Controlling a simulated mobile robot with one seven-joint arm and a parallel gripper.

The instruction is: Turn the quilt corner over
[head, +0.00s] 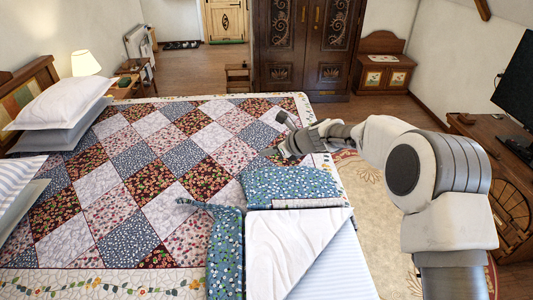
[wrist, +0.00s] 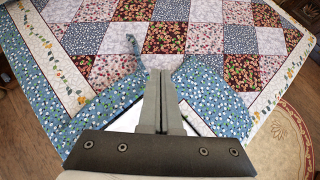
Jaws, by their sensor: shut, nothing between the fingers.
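The patchwork quilt (head: 130,165) covers the bed, with its printed squares up. At the near right corner it is turned back, showing blue floral underside in a folded flap (head: 290,187) and a narrow upright-looking fold (head: 225,245). White sheet (head: 290,245) lies bare beside these folds. In the wrist view the quilt (wrist: 185,38) fills the upper part, with blue floral fabric (wrist: 215,95) on both sides of my gripper (wrist: 162,74). Its fingers are together and empty, above the quilt. In the head view my gripper (head: 283,150) is beyond the folded flap, near the bed's right edge; its fingertips are unclear there.
Pillows (head: 62,100) lie at the bed's left end, near a lit lamp (head: 85,63). A dark armoire (head: 305,45) stands behind the bed. A desk (head: 490,150) with a monitor is at right. A round rug (head: 365,200) lies beside the bed.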

